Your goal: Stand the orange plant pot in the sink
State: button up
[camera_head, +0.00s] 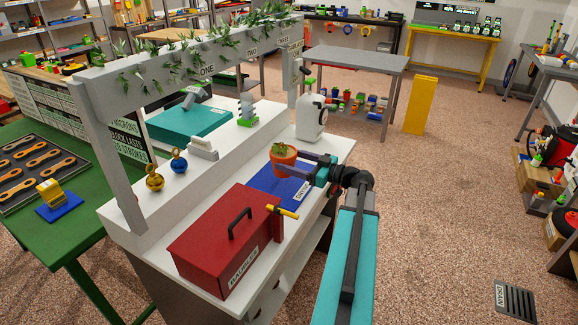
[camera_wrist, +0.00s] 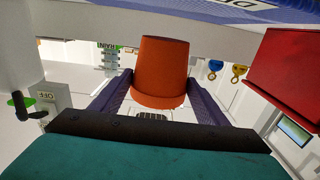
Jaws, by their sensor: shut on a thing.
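My gripper (camera_head: 305,165) reaches in from the right and is shut on the pot. In the wrist view the pot (camera_wrist: 162,75) sits between the two dark fingers (camera_wrist: 160,105) and appears upside down, with its wide rim nearest the palm. I cannot tell whether its base touches the mat or is slightly raised. I cannot make out a sink for certain in either view.
A white jug-like container (camera_head: 311,117) stands behind the pot. Two baubles (camera_head: 154,179) are on the ledge at left. Open floor (camera_head: 440,200) lies right of the bench.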

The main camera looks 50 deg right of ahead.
jog(key=shift+w+d, duration=0.25)
jog(key=shift+w, duration=0.2)
jog(key=shift+w+d+f, duration=0.15)
jog(key=shift+w+d, duration=0.2)
jog(key=shift+w, duration=0.35)
jog(key=shift+s+a+f, duration=0.1)
jog(key=shift+f, duration=1.6)
jog(key=shift+f, duration=0.1)
jog(key=o, duration=1.3)
jog(key=shift+f, duration=0.1)
jog(key=shift+s, duration=0.2)
jog(key=v, duration=0.7)
jog(key=b+v, duration=0.1)
jog(key=v, duration=0.3)
jog(key=shift+s+r, duration=0.25)
jog(key=shift+s, duration=0.05)
